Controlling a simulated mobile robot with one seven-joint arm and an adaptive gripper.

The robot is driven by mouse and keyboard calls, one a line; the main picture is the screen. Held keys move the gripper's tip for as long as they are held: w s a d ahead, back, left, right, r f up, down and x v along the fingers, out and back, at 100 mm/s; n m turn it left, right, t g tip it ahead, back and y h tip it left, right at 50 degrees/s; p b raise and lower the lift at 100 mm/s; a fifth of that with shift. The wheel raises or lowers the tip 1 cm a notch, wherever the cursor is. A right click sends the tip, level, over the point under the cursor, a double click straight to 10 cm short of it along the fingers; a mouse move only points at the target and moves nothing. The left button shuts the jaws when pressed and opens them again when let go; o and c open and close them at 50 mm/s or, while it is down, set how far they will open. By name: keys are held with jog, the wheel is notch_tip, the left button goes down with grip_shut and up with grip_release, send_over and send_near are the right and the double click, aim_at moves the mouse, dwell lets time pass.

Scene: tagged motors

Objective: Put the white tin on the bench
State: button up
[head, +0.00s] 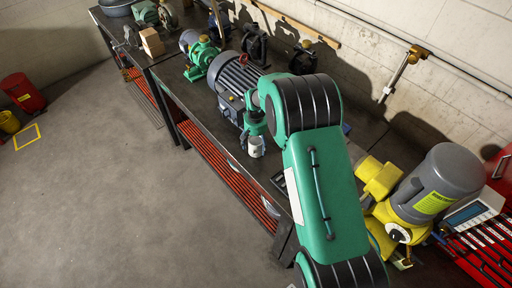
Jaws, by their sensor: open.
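The white tin (256,147) is small and shows near the front edge of the dark workbench (208,107), below the end of my green arm. It looks upright. My gripper (255,133) is directly above the tin and points down at it. Its fingers are small and partly hidden here, and the jaws are open. I cannot tell whether the fingers touch the tin or whether its base rests on the bench top.
A large grey motor (236,78) stands just behind and left of the tin. A green pump (203,58) and a wooden block (152,42) lie farther left. A yellow and grey motor (433,185) stands right. The grey floor is clear in front.

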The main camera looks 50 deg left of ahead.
notch_tip(320, 180, up, 10)
jog(key=shift+f+b, duration=0.2)
jog(key=shift+b, duration=0.35)
dwell(0.5)
dwell(0.4)
